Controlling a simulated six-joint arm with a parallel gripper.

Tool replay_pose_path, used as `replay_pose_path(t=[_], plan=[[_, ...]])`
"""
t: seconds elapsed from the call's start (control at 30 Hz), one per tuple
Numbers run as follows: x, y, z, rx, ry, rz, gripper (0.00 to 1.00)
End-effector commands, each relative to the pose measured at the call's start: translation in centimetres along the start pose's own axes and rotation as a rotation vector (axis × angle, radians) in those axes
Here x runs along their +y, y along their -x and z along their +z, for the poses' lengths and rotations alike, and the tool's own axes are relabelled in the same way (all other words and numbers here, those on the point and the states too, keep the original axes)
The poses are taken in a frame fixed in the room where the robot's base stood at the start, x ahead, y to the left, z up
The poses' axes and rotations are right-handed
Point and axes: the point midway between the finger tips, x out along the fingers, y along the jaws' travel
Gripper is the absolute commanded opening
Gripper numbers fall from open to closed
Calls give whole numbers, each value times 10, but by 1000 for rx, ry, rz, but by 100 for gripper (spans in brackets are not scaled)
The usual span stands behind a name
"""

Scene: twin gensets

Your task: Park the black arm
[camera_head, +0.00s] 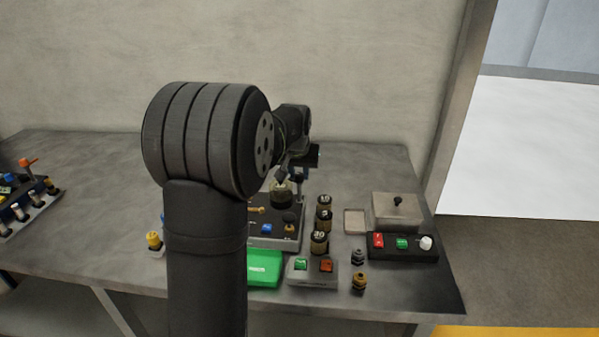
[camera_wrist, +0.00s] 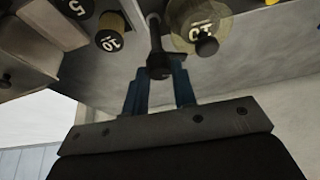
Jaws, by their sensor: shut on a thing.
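In the wrist view, my gripper (camera_wrist: 158,78) has its two blue fingers on either side of a black lever (camera_wrist: 157,58), a thin dark rod with a thicker black end. The gripper is shut on that end. In the head view, my gripper (camera_head: 301,178) is small and partly hidden by my own wrist, above the back right of a dark control box (camera_head: 275,240). The lever cannot be made out clearly there.
Several round weights (camera_head: 319,242) stand right of the box. A green case (camera_head: 264,268), a two-button box (camera_head: 312,274), a three-control panel (camera_head: 402,246) and a lidded grey box (camera_head: 397,212) are nearby. Another control box (camera_head: 25,205) stands far left. The bench (camera_head: 100,230) is mostly bare between.

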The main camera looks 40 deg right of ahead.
Motion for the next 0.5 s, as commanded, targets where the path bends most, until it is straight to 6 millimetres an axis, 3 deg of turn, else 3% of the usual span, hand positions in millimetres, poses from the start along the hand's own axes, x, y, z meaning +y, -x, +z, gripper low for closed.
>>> replay_pose_path(t=[0.5], plan=[[-4,-1,-1,-1,-449,187,2]])
